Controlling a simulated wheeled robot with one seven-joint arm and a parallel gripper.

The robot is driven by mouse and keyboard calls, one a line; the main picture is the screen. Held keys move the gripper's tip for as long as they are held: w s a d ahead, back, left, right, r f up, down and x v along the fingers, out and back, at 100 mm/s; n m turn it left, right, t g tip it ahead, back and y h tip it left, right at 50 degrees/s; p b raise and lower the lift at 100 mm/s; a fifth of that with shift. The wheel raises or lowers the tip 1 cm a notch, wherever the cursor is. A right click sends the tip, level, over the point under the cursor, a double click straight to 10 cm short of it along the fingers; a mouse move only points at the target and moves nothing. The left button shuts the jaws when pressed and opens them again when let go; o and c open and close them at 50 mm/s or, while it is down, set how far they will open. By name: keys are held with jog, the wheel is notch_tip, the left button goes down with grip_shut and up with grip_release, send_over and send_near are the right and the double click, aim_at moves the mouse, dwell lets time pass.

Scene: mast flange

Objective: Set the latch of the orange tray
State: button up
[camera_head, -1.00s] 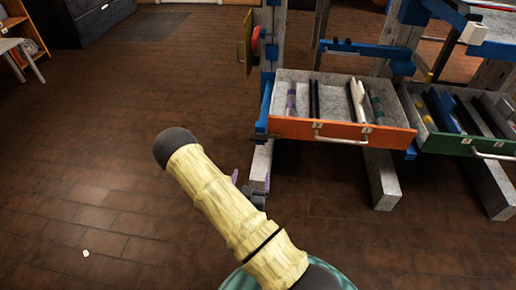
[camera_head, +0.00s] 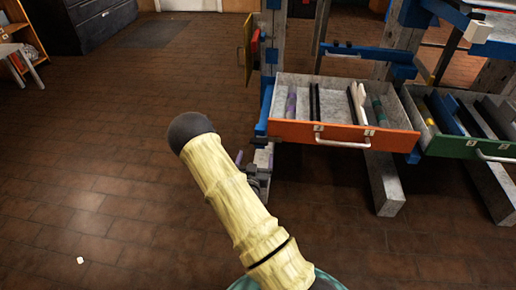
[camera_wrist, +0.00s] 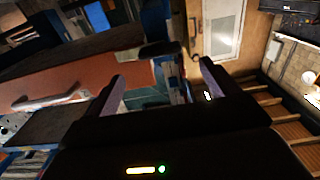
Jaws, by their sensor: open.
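The orange tray (camera_head: 342,136) is pulled out of the wooden frame, with a metal handle across its front. Its orange front also shows on the left of the wrist view (camera_wrist: 60,82). My gripper (camera_head: 252,168) is below and left of the tray's left front corner, partly hidden behind my arm. In the wrist view my gripper (camera_wrist: 161,86) is open, its two purple fingers apart. A blue and grey post with small fittings shows between and beyond the fingers. I cannot make out the latch for certain, nor whether a finger touches anything.
A green-fronted tray (camera_head: 467,147) stands open to the right of the orange one. Both trays hold several long items in compartments. A yellowish panel (camera_head: 246,50) sticks out from the frame's left post. Wooden legs reach forward along the floor.

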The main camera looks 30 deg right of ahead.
aim_at(257, 144)
jog(key=b+x, duration=0.2)
jog(key=x, duration=0.5)
jog(key=shift+w+d, duration=0.15)
jog(key=c, duration=1.4)
